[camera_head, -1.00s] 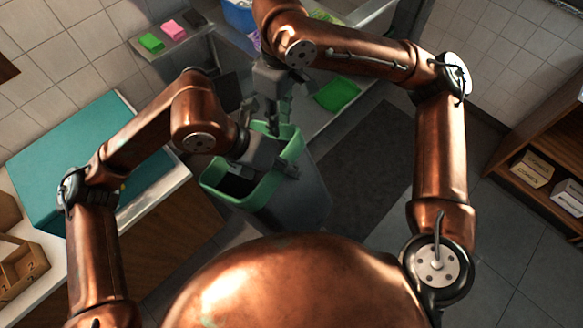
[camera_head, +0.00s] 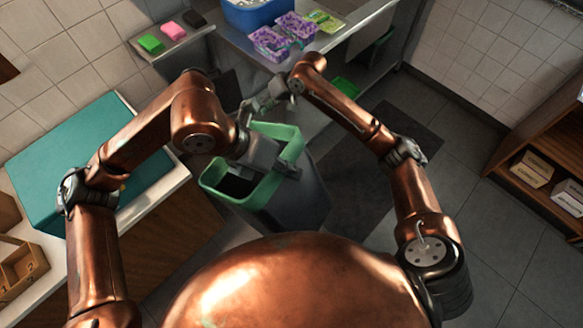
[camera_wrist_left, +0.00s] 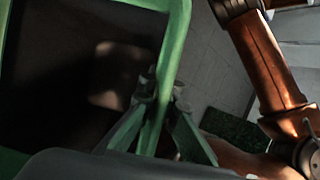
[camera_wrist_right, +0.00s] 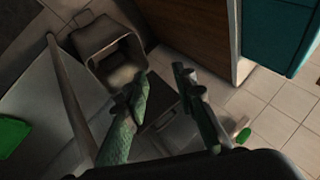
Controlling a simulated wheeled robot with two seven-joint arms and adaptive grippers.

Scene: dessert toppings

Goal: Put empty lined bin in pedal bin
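A grey bin with a green rim (camera_head: 212,197) stands in front of me in the head view, slightly tilted. Its inside is dark, and I cannot tell the liner apart. My left gripper (camera_head: 288,168) is shut on its right rim; in the left wrist view the fingers (camera_wrist_left: 160,110) straddle the green rim (camera_wrist_left: 176,45). My right gripper (camera_head: 250,108) is behind the bin, apart from it; the right wrist view shows its fingers (camera_wrist_right: 168,108) spread and empty. That view also shows an open, square-mouthed dark container (camera_wrist_right: 108,48); I cannot tell which bin it is.
A bench behind holds a blue tub (camera_head: 258,18) and purple patterned boxes (camera_head: 270,43). A green sponge (camera_head: 151,43) and pink sponge (camera_head: 173,30) lie on a ledge. A teal box (camera_head: 70,150) sits on the left counter.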

